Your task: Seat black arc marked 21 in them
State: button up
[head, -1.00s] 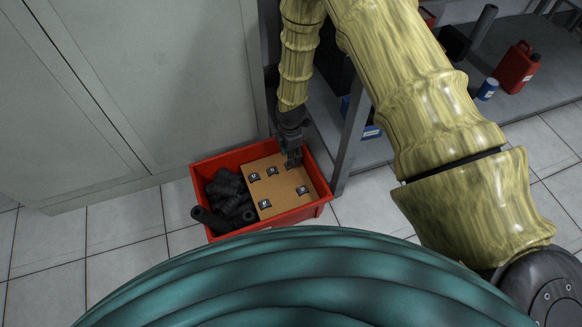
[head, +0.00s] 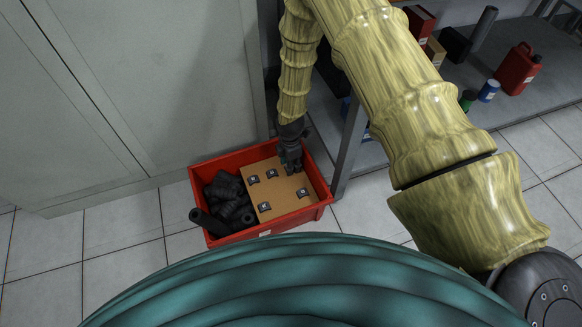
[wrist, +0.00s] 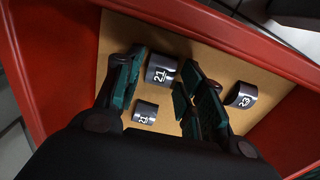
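A black arc marked 21 (wrist: 162,70) lies on a tan board (wrist: 190,45) in the wrist view. My gripper (wrist: 164,72) is open, with one teal-padded finger on each side of this arc; I cannot tell whether they touch it. A smaller-looking arc (wrist: 145,112) lies nearer, its label perhaps 21 or 24. An arc marked 23 (wrist: 242,95) lies right of the right finger. In the head view my gripper (head: 291,167) is over the board's back edge and hides the arc there. Several other arcs, such as one at front left (head: 265,207), show on the board.
The board lies in a red crate (head: 275,229). Black cylindrical pieces (head: 228,195) fill the crate's left side. A grey cabinet (head: 130,90) stands behind to the left. A shelf post (head: 349,150) is close to the crate's right. Red can (head: 518,68) stands on the shelf.

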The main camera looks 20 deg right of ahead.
jog(key=c, duration=0.7)
jog(key=shift+r, duration=0.15)
jog(key=shift+r+p, duration=2.2)
jog(key=shift+r, duration=0.15)
